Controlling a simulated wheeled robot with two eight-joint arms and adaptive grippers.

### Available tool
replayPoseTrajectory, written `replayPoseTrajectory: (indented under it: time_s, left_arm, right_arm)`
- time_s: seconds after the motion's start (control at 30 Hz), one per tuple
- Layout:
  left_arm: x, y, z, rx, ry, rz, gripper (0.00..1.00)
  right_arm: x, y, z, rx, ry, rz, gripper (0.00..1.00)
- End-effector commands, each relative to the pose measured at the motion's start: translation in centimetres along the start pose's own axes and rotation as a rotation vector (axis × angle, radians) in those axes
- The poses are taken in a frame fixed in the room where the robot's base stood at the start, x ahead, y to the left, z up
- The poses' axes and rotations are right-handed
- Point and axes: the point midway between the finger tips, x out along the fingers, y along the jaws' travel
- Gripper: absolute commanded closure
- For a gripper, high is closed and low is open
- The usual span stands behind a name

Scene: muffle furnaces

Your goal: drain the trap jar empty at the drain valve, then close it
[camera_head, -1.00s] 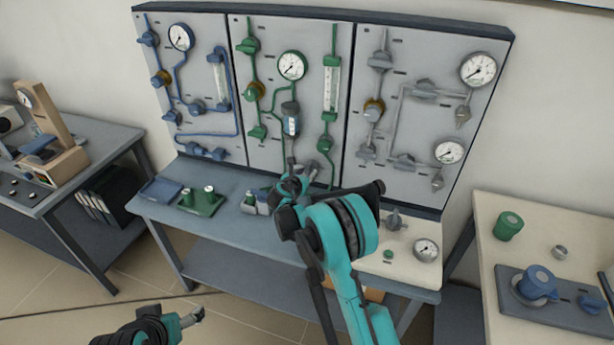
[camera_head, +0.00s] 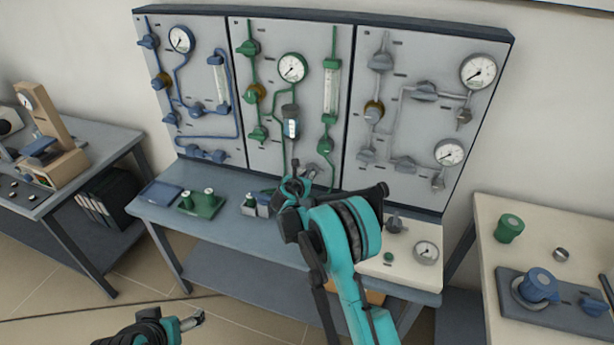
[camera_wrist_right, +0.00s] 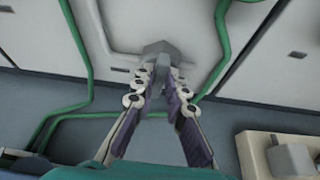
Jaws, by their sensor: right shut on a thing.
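The trap jar (camera_head: 291,127) hangs upright on the middle panel, below the green-framed gauge. It has a dark top and a small pale-blue window; its liquid level is too small to read. My right gripper (camera_head: 293,186) is below the jar, in front of the panel's lower edge. In the right wrist view its fingers (camera_wrist_right: 160,85) are shut on a grey valve handle (camera_wrist_right: 173,70), in front of a grey valve body (camera_wrist_right: 157,48), which I take as the drain valve. My left gripper (camera_head: 192,319) is low at left, away from the panels; its finger opening is unclear.
A blue panel (camera_head: 207,75) and a grey panel (camera_head: 425,125) flank the middle one. The bench (camera_head: 240,225) below holds a green tray (camera_head: 205,207) with small parts. Green pipes run near the fingers.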

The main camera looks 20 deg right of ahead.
Motion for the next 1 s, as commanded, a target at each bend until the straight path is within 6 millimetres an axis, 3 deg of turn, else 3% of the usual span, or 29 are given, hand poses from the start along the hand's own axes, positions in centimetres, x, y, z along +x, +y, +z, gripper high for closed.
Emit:
replayPoseTrajectory:
  time_s: [1.0]
  left_arm:
    - [2.1,0.0,1.5,0.000,0.000,0.000,0.21]
  right_arm:
    - [0.3,-1.6,-0.8,0.839,0.000,0.347,1.00]
